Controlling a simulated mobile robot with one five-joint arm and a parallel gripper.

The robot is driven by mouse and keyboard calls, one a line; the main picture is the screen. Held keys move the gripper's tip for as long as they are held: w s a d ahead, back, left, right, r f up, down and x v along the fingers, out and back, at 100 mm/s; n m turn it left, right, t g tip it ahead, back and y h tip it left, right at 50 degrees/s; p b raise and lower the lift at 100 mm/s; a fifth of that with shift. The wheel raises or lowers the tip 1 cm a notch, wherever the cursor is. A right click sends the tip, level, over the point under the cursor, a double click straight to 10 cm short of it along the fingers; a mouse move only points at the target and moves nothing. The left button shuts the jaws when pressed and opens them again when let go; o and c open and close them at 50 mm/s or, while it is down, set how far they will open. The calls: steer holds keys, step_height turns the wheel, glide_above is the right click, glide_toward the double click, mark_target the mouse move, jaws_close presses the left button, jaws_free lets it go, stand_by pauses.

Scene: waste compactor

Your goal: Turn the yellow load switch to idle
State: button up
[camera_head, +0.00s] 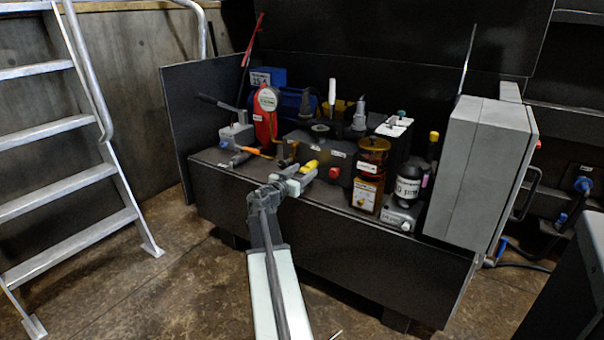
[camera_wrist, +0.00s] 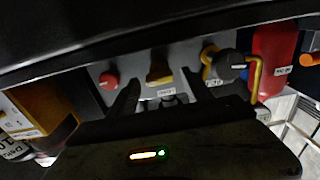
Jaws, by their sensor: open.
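The yellow load switch (camera_head: 310,166) sits on the front of the dark control box, just beyond my gripper (camera_head: 297,178) in the head view. In the wrist view the yellow switch (camera_wrist: 159,73) shows as a handle on the grey panel (camera_wrist: 185,58). A small label lies beside it, with unreadable text. My gripper (camera_wrist: 163,92) is open, with one dark finger on each side of the switch in the picture. The fingertips are close to the panel; I cannot tell whether they touch the switch. The exact angle of the switch is hard to tell.
A red button (camera_wrist: 108,80) is left of the switch in the wrist view. A black knob with a yellow guard (camera_wrist: 236,64) is to its right. In the head view an amber container (camera_head: 369,176) and a grey cabinet (camera_head: 481,170) stand to the right.

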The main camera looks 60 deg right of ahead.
jaws_close()
stand_by(0.3)
steer(key=n, duration=0.4)
steer(key=shift+w, duration=0.1)
steer(key=n, duration=0.4)
steer(key=shift+w+d+n, duration=0.1)
steer(key=shift+n, duration=0.2)
steer(key=n, duration=0.4)
steer(key=shift+f+n, duration=0.15)
steer(key=shift+n, duration=0.15)
steer(key=shift+w+n, duration=0.1)
steer(key=shift+n, duration=2.2)
